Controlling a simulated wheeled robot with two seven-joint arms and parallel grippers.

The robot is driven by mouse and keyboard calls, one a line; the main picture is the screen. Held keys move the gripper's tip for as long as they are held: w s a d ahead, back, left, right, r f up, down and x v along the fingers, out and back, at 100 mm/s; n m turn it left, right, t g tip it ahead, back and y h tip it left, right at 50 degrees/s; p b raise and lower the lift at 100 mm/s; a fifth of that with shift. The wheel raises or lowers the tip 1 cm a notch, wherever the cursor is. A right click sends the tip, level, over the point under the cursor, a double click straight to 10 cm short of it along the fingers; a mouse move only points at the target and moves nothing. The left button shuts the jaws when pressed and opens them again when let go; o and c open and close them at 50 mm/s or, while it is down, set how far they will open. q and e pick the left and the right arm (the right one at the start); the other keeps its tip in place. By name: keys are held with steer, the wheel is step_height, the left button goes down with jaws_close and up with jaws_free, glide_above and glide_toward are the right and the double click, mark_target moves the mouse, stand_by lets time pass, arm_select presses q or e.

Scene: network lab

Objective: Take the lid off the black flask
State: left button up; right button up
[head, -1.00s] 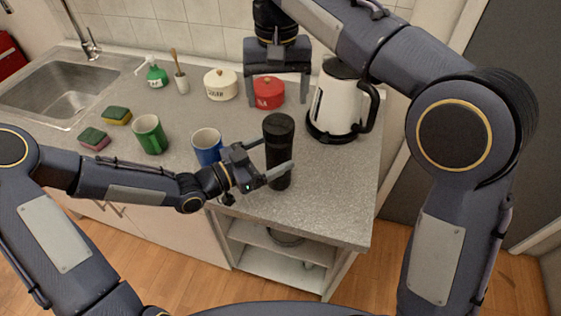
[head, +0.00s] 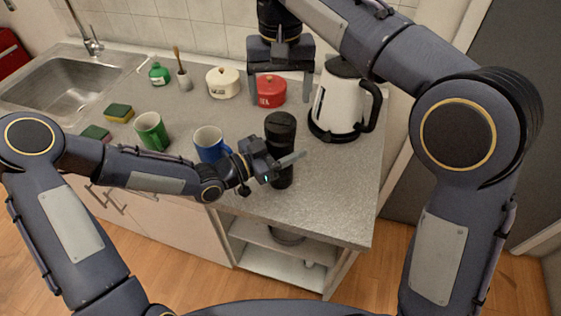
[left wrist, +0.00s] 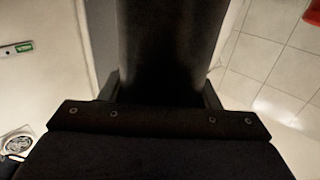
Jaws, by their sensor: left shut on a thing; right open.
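The black flask (head: 280,138) stands upright on the counter near its front right part, with its dark lid (head: 280,119) on top. My left gripper (head: 284,162) comes from the left and is shut on the flask's body, below the lid. In the left wrist view the dark flask (left wrist: 168,45) fills the middle between the fingers. My right gripper (head: 279,98) is open and empty, pointing down at the back of the counter around the red pot's place in the picture. Whether it touches the pot, I cannot tell.
A white kettle (head: 338,103) stands right of the flask, close by. A blue mug (head: 209,146) is left of my left gripper. A green mug (head: 151,131), a red pot (head: 271,91) and a cream pot (head: 222,83) stand farther off. The counter's front right corner is clear.

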mark_target(280, 121)
arm_select(q)
jaws_close()
arm_select(e)
steer(key=m, duration=0.7)
steer(key=shift+f, duration=0.25)
steer(key=m, duration=0.5)
steer(key=shift+m, duration=0.3)
steer(key=m, duration=0.7)
steer(key=shift+m, duration=0.4)
steer(key=m, duration=0.6)
steer(key=shift+r, duration=0.25)
steer(key=shift+f+m, duration=0.1)
steer(key=shift+m, duration=0.2)
steer(key=shift+f, duration=3.9)
